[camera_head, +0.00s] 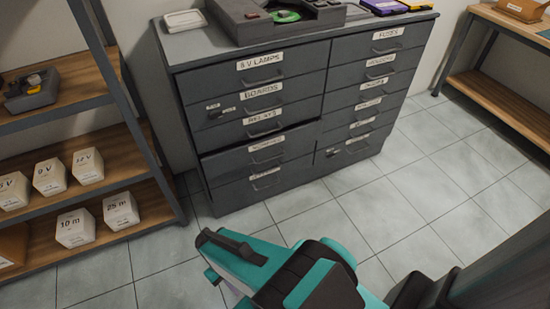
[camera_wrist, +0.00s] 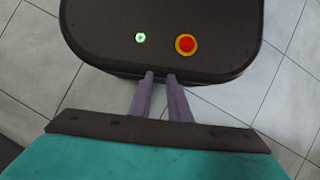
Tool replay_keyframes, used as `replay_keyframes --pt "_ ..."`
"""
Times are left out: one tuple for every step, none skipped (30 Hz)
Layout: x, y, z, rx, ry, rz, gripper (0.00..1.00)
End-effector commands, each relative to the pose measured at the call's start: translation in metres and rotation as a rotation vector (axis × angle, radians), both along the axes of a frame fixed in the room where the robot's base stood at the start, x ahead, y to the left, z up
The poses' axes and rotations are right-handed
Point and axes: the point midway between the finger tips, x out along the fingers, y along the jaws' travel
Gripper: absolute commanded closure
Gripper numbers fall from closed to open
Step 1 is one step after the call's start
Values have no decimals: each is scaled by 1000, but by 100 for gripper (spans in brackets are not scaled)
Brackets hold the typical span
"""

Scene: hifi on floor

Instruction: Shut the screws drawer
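A dark grey drawer cabinet (camera_head: 325,100) stands against the wall in the head view, with two columns of labelled drawers. In the left column, the fourth drawer (camera_head: 240,161) sticks out a little past the fronts above it. Its label (camera_head: 266,144) is too small to read surely; the upper labels read lamps, boards and relays. My gripper (camera_head: 212,277) is low in the head view, in front of the cabinet and apart from it, mostly hidden by my teal arm. In the wrist view its two purple fingers (camera_wrist: 160,76) have a narrow empty gap between them.
A shelf rack (camera_head: 95,190) with several white boxes stands at the left. A wooden bench (camera_head: 510,100) is at the right. Tiled floor (camera_head: 420,215) is clear in front of the cabinet. A device (camera_head: 275,20) and small trays sit on top of it.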

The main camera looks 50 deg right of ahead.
Motion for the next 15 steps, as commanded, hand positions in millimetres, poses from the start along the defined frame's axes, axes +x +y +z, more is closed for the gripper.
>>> replay_keyframes --pt "1 0 -1 2 -1 -5 83" --pt "2 0 -2 4 -1 -10 83" --pt "3 0 -3 7 -2 -18 83" --pt "5 0 -4 12 -3 -27 83" --pt "7 -1 -5 16 -4 -37 83" --pt "10 -1 -7 23 -6 -54 83" --pt "13 -2 -9 29 -7 -70 83" --pt "16 -2 -10 38 -9 -88 83" --pt "20 8 -13 49 -11 -108 83" --pt "25 9 -15 60 -14 -129 83" --pt "29 9 -16 70 -18 -151 83" --pt "36 7 -19 86 -22 -185 83" --pt "40 6 -21 98 -25 -212 83" --pt "45 4 -22 111 -29 -239 83" --pt "53 1 -24 129 -35 -276 83"
